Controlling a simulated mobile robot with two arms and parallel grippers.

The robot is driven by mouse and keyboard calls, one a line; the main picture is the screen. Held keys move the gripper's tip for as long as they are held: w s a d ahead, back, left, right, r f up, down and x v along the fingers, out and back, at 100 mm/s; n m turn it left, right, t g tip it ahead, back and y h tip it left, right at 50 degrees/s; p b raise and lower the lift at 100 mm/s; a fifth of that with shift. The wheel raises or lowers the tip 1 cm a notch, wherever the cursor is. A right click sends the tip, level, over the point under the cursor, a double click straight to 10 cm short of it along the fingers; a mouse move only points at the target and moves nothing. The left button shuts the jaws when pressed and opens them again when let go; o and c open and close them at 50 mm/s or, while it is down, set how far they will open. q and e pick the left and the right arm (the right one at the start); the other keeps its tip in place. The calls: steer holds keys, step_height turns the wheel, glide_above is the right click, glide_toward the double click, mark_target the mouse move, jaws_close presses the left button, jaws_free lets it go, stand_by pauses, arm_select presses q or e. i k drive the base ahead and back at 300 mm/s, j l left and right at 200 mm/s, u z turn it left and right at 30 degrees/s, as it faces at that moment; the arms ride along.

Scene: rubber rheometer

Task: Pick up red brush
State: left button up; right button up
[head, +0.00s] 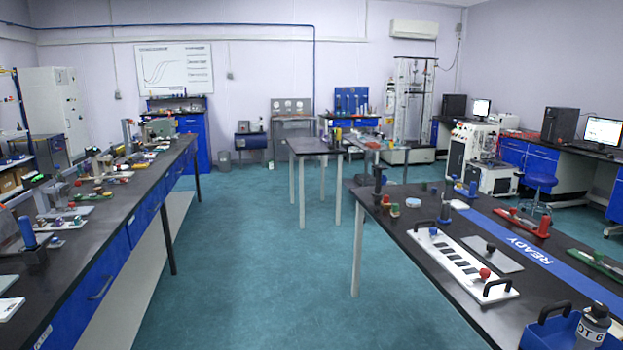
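A long red item (522,222) lies on the right-hand bench, beyond the blue READY strip. It has raised parts at its ends. It may be the red brush, but it is too small to be sure. A similar green item (607,266) lies nearer on the same bench, at the right edge. Neither of my grippers shows in the head view, and nothing is seen touching the red item.
The right bench (405,232) also holds a white plate (446,254) with black handles, a grey plate (492,254), a blue bin (549,333) and a grey bottle (593,326). The left bench (85,255) is cluttered. The teal floor (262,262) between them is clear.

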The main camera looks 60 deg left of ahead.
mark_target(385, 204)
steer(key=u, duration=1.55)
